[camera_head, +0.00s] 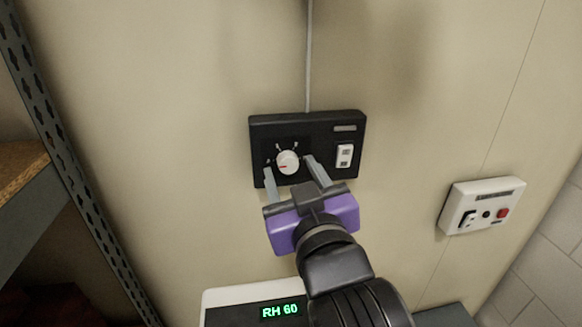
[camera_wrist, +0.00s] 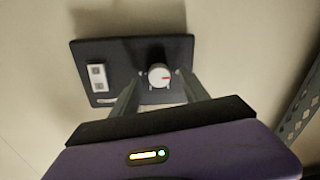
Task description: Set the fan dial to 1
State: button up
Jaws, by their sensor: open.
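The fan dial (camera_head: 288,160) is a round white knob on a black wall panel (camera_head: 320,126). Its red mark points left and slightly down in the head view. Small marks sit around the knob, too small to read. The knob also shows in the wrist view (camera_wrist: 158,77), where its red mark points right. My gripper (camera_head: 289,165) is open, with one grey finger on each side of the dial, pointing at the panel. I cannot tell whether the fingers touch the knob. Both fingers also show in the wrist view.
A white switch (camera_head: 344,155) is on the panel's right side, near one finger. A white box (camera_head: 482,205) with a red button is on the wall at right. A display reading RH 60 (camera_head: 281,311) is below. A perforated metal upright (camera_head: 62,150) stands at left.

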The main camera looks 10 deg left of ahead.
jog(key=shift+w+a, duration=0.15)
jog(key=shift+w, duration=0.5)
grip_shut()
